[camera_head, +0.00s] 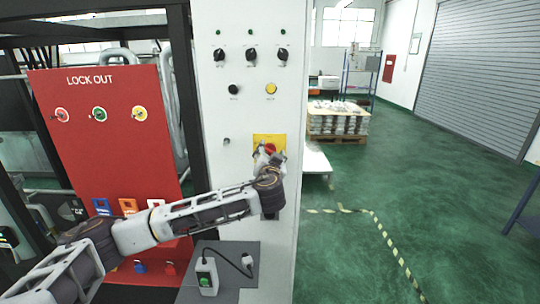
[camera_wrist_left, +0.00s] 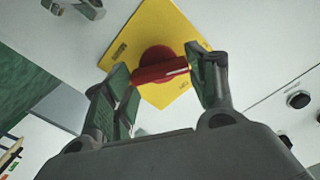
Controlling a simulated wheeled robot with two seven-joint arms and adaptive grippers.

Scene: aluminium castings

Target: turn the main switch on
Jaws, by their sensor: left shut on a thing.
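The main switch (camera_head: 271,148) is a red rotary knob on a yellow square plate (camera_head: 258,138) on the light grey cabinet front. In the left wrist view, the red knob (camera_wrist_left: 158,66) has a bar handle with a white line, and the yellow plate (camera_wrist_left: 150,28) looks like a tilted diamond. My left gripper (camera_head: 268,156) is at the switch and covers its lower part in the head view. In the wrist view its two fingers (camera_wrist_left: 157,72) stand either side of the red handle, shut on it. The switch's position labels are too small to read. My right gripper is out of view.
Black selector knobs (camera_head: 251,55) and a yellow button (camera_head: 271,89) are above the switch. A red lock-out board (camera_head: 105,150) with padlocks stands left. A pendant box with a green button (camera_head: 206,277) is below. Green floor (camera_head: 350,260) is open to the right.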

